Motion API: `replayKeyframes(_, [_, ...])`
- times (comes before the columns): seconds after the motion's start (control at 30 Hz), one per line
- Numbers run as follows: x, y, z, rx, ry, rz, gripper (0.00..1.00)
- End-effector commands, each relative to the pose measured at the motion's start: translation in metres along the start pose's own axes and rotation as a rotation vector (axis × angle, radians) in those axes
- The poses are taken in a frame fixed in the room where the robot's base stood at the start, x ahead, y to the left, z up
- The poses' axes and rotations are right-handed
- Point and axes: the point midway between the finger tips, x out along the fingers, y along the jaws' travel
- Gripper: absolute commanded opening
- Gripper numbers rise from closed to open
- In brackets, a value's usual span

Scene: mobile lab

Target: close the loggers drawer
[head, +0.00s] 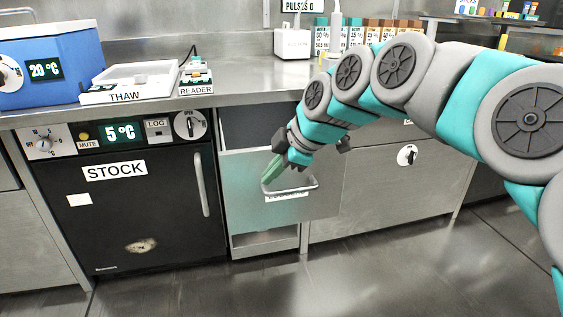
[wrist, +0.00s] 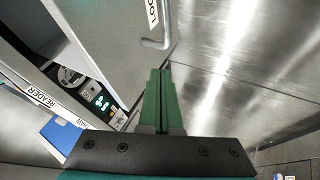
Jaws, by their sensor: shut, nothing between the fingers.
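The loggers drawer (head: 240,198) is a grey metal front pulled out from the counter, to the right of the black STOCK fridge. Its bar handle (head: 300,188) sits near the middle of the front, above a label that is mostly hidden. My gripper (head: 272,170) is in front of the drawer, close to the handle, with its green fingers together and empty. In the wrist view the shut fingers (wrist: 160,85) point toward the handle (wrist: 158,42) and the drawer front (wrist: 110,35). I cannot tell whether the fingers touch the drawer.
The STOCK fridge (head: 135,205) is shut beside the drawer. The counter (head: 240,88) above holds a THAW tray (head: 130,85), a READER device (head: 196,78) and a blue 20 °C box (head: 60,60). The floor (head: 370,275) in front is clear.

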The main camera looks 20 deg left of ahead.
Motion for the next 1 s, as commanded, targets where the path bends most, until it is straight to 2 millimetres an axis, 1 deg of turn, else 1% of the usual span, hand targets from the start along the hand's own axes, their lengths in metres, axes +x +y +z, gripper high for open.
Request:
replayKeyframes(0.03, [0.009,-0.001,0.000,0.000,-0.001,-0.005,0.00])
replayKeyframes(0.07, [0.013,-0.002,0.000,0.000,-0.001,-0.005,0.00])
replayKeyframes(0.2, [0.018,0.014,0.000,0.000,-0.001,-0.002,0.00])
replayKeyframes(0.43, [0.027,0.032,0.000,0.000,0.000,0.001,0.00])
replayKeyframes(1.0, [0.030,0.037,0.000,0.000,0.000,-0.002,0.00])
